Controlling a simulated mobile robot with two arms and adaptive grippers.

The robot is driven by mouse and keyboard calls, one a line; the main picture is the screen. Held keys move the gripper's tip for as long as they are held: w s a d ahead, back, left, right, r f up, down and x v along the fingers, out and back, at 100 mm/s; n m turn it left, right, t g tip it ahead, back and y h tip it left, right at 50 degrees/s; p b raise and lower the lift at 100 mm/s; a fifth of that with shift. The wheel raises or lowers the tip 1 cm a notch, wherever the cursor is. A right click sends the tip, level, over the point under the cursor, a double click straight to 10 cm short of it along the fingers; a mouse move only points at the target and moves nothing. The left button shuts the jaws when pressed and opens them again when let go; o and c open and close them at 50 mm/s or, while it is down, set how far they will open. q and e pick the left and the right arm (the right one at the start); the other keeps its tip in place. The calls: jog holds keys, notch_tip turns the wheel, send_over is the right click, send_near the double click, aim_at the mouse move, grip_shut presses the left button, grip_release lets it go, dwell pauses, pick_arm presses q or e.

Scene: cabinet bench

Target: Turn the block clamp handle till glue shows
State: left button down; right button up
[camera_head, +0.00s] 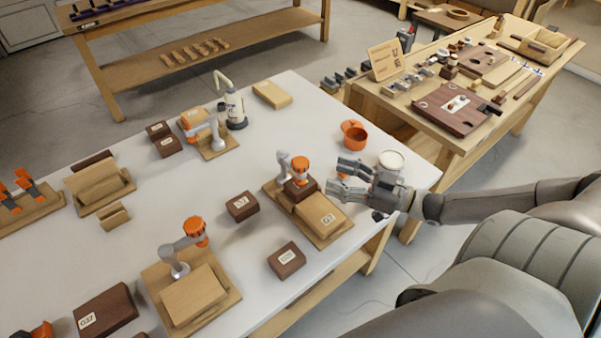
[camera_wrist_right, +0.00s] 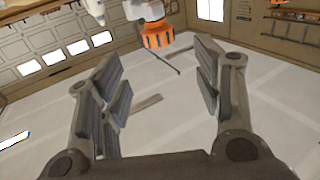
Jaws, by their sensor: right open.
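The nearest block clamp has an orange handle (camera_head: 300,166) on a grey arm (camera_head: 284,164). A dark block (camera_head: 299,189) sits beneath the handle, touching a light wood block with a label (camera_head: 321,214), on a wooden base (camera_head: 275,191). My right gripper (camera_head: 338,180) is open and empty, right of the handle and apart from it, fingers pointing left. In the right wrist view an orange ribbed handle (camera_wrist_right: 157,36) shows beyond the open fingers (camera_wrist_right: 160,85). No glue can be made out at the blocks. My left gripper is not in view.
Other clamps with orange handles stand at front left (camera_head: 195,231) and at the back (camera_head: 190,119). Loose dark blocks (camera_head: 242,206) (camera_head: 286,260) lie on the white tabletop (camera_head: 225,262). An orange cup (camera_head: 355,138) and a white round tub (camera_head: 391,161) stand close behind my right gripper.

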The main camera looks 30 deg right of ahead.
aim_at(305, 168)
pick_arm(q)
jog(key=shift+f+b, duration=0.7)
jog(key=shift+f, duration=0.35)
pick_arm(e)
jog(key=shift+x, duration=5.4)
jog(key=shift+d+f, duration=0.1)
jog(key=c, duration=1)
jog(key=shift+p, duration=0.55)
jog(key=m+t+h+p, duration=0.1)
jog(key=m+h+p, duration=0.1)
jog(key=p, duration=0.3)
jog(key=m+t+h+p, duration=0.1)
jog(key=m+h+p, duration=0.1)
jog(key=h+p, duration=0.2)
jog(key=shift+r+p, duration=0.25)
jog(key=shift+p, duration=0.15)
pick_arm(q)
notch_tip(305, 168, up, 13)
jog(key=p, duration=0.2)
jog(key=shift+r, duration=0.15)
pick_arm(e)
jog(key=shift+f+m+h, duration=0.2)
jog(key=shift+m+h, duration=0.8)
jog(key=shift+h, duration=0.5)
